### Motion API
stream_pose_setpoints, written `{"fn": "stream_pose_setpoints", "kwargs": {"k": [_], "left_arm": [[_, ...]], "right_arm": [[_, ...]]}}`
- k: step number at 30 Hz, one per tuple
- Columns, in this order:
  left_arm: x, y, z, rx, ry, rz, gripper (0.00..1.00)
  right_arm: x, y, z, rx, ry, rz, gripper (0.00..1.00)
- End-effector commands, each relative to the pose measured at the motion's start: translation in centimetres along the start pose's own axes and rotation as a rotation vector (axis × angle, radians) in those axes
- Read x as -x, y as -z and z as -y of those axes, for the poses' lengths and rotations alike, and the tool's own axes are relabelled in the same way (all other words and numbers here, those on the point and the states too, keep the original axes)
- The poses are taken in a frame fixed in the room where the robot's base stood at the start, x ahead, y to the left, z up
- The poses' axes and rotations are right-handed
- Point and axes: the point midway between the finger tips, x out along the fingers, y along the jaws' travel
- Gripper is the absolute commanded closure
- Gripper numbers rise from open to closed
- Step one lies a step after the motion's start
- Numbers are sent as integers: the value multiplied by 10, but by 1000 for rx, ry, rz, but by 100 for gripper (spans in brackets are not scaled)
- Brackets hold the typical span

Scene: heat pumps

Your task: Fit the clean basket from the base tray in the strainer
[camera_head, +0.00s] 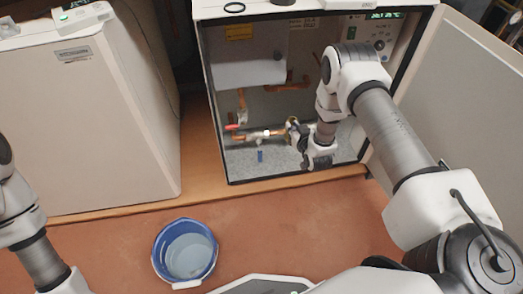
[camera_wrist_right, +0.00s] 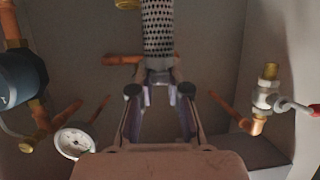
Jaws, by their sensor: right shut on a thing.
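My right gripper (camera_wrist_right: 159,84) is shut on the clean basket (camera_wrist_right: 158,28), a grey perforated metal cylinder, by its near end. In the head view the right gripper (camera_head: 300,143) is low inside the open heat pump cabinet, beside the copper pipe run (camera_head: 265,134). The basket cannot be made out there. A brass fitting (camera_head: 291,122) shows just behind the gripper; I cannot tell whether it is the strainer. I cannot tell whether the basket touches any fitting. My left gripper is out of view; only part of the left arm shows at the left edge.
A red-handled valve (camera_wrist_right: 266,98) and a white gauge (camera_wrist_right: 73,142) flank the gripper in the wrist view. A small blue object (camera_head: 260,156) stands on the cabinet floor. A blue bucket (camera_head: 185,250) of water stands on the floor. The open door (camera_head: 465,105) is at right.

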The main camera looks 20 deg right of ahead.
Motion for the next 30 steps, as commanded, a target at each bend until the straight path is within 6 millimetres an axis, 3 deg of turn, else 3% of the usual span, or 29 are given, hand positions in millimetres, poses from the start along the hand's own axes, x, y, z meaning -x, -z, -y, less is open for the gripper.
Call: {"fn": "stream_pose_setpoints", "kwargs": {"k": [1,3,6,14,30], "left_arm": [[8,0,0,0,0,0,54],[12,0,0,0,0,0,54],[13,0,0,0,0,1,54],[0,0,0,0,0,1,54],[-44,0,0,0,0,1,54]], "right_arm": [[3,16,-16,-13,-29,-2,100],[4,28,-30,-23,-55,-1,100],[4,38,-38,-28,-71,0,100],[-14,43,-38,-27,-69,-3,100],[-75,66,-42,-26,-68,-4,100]]}}
